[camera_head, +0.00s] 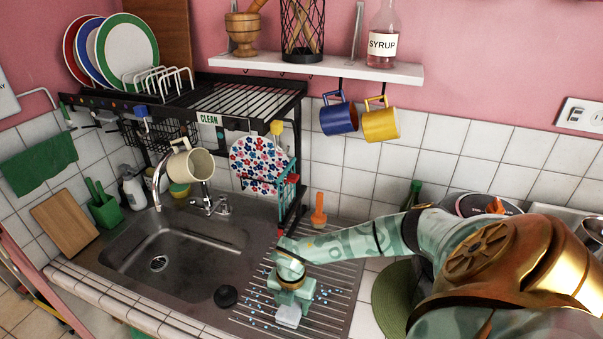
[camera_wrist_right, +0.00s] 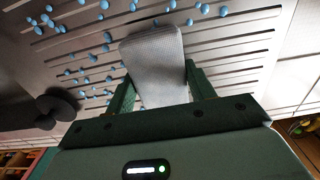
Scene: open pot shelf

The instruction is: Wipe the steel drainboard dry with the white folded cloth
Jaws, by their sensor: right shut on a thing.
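The steel drainboard (camera_head: 338,272) is ribbed and lies to the right of the sink. Many small blue drops (camera_head: 256,292) are scattered on it; they also show in the right wrist view (camera_wrist_right: 88,57). My right gripper (camera_head: 289,305) is over the drainboard's front half, shut on the white folded cloth (camera_head: 288,317). In the right wrist view the cloth (camera_wrist_right: 152,62) sits between the two fingers, with drops to its left and beyond it. I cannot tell whether it touches the board. My left gripper is not in view.
A black round stopper (camera_head: 226,296) lies by the sink (camera_head: 180,255), left of the cloth. An orange-handled item (camera_head: 318,212) stands at the drainboard's back. A black rack (camera_head: 245,98) rises behind. A green round mat (camera_head: 392,295) is to the right.

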